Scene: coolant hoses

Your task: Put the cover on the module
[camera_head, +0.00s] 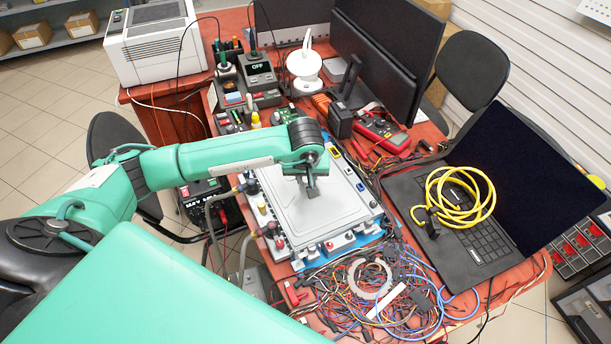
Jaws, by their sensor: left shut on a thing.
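My left gripper (311,186) reaches in from the left and points down over the module. It is shut on a light grey cover (322,212), a flat plate with rounded corners. The cover lies over the module (314,257), whose white and blue edges show around it. I cannot tell whether the cover touches the module all around or sits slightly above it. The arm's wrist hides the far edge of the cover. My right gripper is not in view.
A tangle of coloured wires (372,290) lies in front. A laptop (465,215) with a coiled yellow cable (456,197) is at the right. Monitors (385,60), a soldering station (258,72) and a red multimeter (382,131) stand behind. Little of the red table is free.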

